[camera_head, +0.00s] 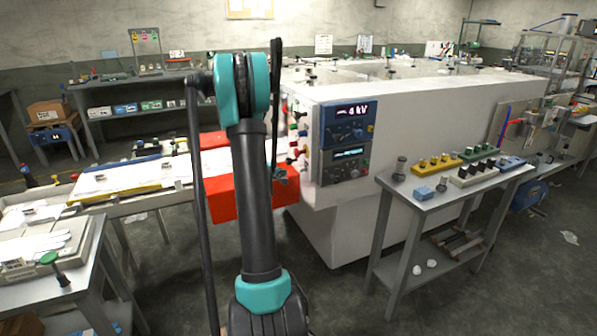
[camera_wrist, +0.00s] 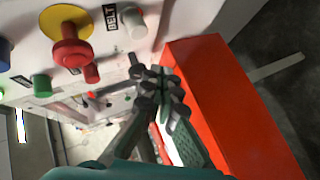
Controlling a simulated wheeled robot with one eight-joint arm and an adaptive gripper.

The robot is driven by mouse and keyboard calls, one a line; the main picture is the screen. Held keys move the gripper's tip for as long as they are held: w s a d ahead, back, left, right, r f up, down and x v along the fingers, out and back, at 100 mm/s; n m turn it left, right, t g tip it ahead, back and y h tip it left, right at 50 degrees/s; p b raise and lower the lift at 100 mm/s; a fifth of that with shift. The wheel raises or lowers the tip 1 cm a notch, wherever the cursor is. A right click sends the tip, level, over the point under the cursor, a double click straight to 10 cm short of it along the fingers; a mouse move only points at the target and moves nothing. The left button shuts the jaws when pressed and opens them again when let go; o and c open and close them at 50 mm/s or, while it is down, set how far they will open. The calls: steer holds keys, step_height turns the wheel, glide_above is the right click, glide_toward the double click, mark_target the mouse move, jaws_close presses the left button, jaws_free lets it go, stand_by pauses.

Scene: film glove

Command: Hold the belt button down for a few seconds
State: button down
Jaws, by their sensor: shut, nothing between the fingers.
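A white panel (camera_wrist: 60,55) of the machine fills the upper left of the wrist view. It carries a label reading BELT (camera_wrist: 110,18), with a pale grey button (camera_wrist: 133,21) right beside it. A big red mushroom button on a yellow disc (camera_wrist: 71,45), a smaller red button (camera_wrist: 91,73) and a green button (camera_wrist: 42,85) are nearby. My gripper (camera_wrist: 160,86) is shut and empty, its fingertips below the pale button in the picture and apart from it. In the head view, my gripper (camera_head: 281,174) is partly hidden by my arm, in front of the machine's end.
A red-orange box (camera_wrist: 205,90) stands close to the right of my gripper; it also shows in the head view (camera_head: 225,192). Display units (camera_head: 347,125) sit on the machine (camera_head: 430,105). A side table (camera_head: 405,187) with coloured blocks stands at right.

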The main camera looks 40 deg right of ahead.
steer(key=shift+s+d, duration=0.2)
steer(key=shift+d, duration=0.65)
steer(key=shift+s+d, duration=0.2)
steer(key=shift+d, duration=0.65)
steer(key=shift+d, duration=0.1)
steer(key=shift+s+d, duration=0.15)
steer(key=shift+d, duration=0.15)
steer(key=shift+s+d, duration=0.1)
steer(key=shift+d, duration=0.35)
stand_by(1.9)
steer(key=shift+a, duration=0.1)
stand_by(2.2)
steer(key=shift+w+a, duration=0.2)
steer(key=shift+a, duration=0.55)
steer(key=shift+w+a, duration=0.2)
steer(key=shift+a, duration=0.6)
steer(key=shift+w+a, duration=0.2)
steer(key=shift+a, duration=0.65)
steer(key=shift+w+a, duration=0.2)
steer(key=shift+a, duration=0.6)
